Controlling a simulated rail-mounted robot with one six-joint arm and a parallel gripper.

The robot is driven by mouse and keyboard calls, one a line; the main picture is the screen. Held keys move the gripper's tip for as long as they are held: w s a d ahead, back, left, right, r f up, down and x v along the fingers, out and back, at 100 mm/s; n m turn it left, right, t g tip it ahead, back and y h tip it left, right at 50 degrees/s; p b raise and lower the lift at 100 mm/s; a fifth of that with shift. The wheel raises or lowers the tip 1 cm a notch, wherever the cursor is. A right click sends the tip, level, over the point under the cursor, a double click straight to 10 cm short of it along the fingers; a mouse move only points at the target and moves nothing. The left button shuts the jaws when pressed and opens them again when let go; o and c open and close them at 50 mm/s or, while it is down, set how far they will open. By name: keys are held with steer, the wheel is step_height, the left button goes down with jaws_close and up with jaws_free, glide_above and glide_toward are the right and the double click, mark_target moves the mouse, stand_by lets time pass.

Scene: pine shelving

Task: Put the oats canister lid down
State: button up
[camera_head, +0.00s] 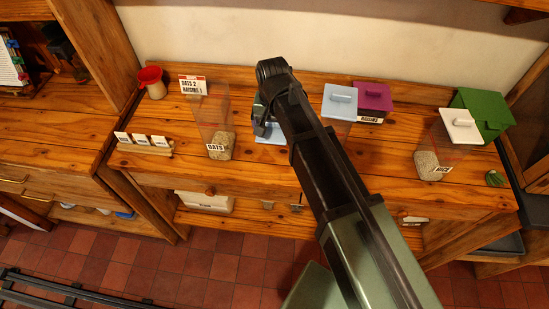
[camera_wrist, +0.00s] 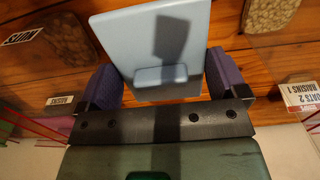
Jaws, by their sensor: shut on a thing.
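The light-blue oats canister lid (camera_wrist: 140,45) has a raised handle, which sits between my gripper's two purple-blue fingers (camera_wrist: 160,82) in the wrist view. My gripper (camera_head: 264,122) is shut on that handle. In the head view the lid (camera_head: 271,139) shows partly from behind the gripper, low over the counter. I cannot tell if it touches the wood. The clear oats canister (camera_head: 213,115) stands just to the left, open at the top, with oats in its bottom and an OATS label.
A canister with another light-blue lid (camera_head: 340,100) and a purple-lidded raisins box (camera_head: 372,98) stand right of my arm. Farther right are a white-lidded canister (camera_head: 460,125) and a green box (camera_head: 484,112).

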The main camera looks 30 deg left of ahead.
mark_target(273, 151)
step_height(273, 151, down, 11)
steer(key=b, duration=0.8)
steer(key=shift+r, duration=0.45)
steer(key=shift+f, duration=0.15)
steer(key=o, duration=0.5)
steer(key=shift+c, duration=0.2)
steer(key=shift+o, duration=0.6)
step_height(273, 151, up, 13)
steer(key=p, duration=1.2)
steer(key=shift+f+p, duration=0.2)
steer(key=shift+p, duration=0.2)
steer(key=shift+f, duration=0.1)
steer(key=shift+f, duration=0.1)
steer(key=shift+d, duration=0.1)
